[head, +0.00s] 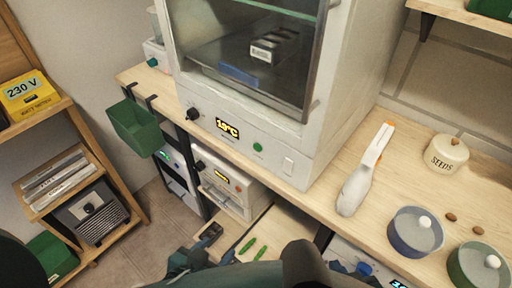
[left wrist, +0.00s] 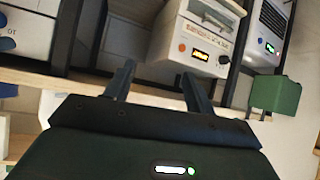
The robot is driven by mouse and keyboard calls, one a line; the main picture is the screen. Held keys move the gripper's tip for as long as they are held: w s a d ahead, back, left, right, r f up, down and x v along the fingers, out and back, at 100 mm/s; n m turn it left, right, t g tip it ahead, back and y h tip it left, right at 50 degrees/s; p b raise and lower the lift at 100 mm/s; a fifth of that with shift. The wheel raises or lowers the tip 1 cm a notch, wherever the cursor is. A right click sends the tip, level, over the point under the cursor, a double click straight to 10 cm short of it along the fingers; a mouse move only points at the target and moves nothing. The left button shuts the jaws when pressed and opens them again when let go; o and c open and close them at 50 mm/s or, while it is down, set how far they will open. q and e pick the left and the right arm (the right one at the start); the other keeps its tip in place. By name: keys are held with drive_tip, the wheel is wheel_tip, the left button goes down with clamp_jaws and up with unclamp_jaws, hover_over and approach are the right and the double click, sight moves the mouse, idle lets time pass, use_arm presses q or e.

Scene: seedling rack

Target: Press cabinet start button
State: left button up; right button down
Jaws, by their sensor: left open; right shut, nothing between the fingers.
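The white cabinet (head: 345,85) with a glass door stands on the wooden bench. Its lower front has a black knob (head: 193,114), an amber display (head: 227,129), a round green button (head: 258,147) and a pale rocker switch (head: 289,163). My left gripper (head: 208,236) is below the bench front, lower and left of the green button and apart from it. Its two fingers are spread and empty in the left wrist view (left wrist: 156,82). My right gripper (head: 347,268) is low at the bottom edge, partly hidden, shut and empty, away from the cabinet.
A white unit (head: 230,186) with a display and orange button sits under the bench; it also shows in the left wrist view (left wrist: 196,50). A green bin (head: 135,128) hangs on the bench's left end. A white-and-orange tool (head: 358,180), seed pot (head: 446,154) and bowls stand right.

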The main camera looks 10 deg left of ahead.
use_arm(q)
clamp_jaws()
idle(0.4)
idle(1.1)
